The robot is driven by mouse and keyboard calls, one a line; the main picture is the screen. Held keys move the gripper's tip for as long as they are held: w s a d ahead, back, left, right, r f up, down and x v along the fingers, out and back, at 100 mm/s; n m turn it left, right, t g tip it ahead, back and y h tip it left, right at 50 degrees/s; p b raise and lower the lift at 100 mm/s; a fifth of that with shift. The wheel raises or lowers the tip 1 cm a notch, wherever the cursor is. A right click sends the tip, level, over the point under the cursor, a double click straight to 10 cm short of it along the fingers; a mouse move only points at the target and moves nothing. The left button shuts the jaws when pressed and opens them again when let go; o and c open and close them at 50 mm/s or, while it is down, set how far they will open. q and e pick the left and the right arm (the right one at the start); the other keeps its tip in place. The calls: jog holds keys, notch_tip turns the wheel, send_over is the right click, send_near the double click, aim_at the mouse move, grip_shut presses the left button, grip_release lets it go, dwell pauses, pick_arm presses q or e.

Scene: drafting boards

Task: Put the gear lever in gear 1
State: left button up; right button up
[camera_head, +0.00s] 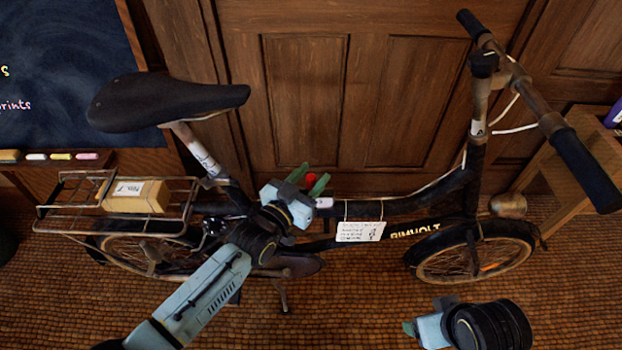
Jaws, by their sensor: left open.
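A bicycle (470,240) stands side-on in front of wooden panelling. The gear lever shows only as a small red knob (311,179) above its frame; the rest is hidden by my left gripper. My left gripper (308,181) is open, its two green-tipped fingers on either side of the red knob. I cannot tell whether they touch it. A white card (360,231) hangs on the frame just right of the gripper; its small print is too fine to read. My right gripper (410,328) is low at the right, mostly hidden behind its own wrist.
The saddle (165,100) is at the upper left. A rear rack (65,205) carries a yellow box (135,194). The handlebar (580,160) juts forward at the right, beside a wooden stand (577,172). The tiled floor (350,290) below the frame is clear between my arms.

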pick_arm(q)
jog(key=shift+w+d, duration=0.15)
grip_shut()
dwell(0.4)
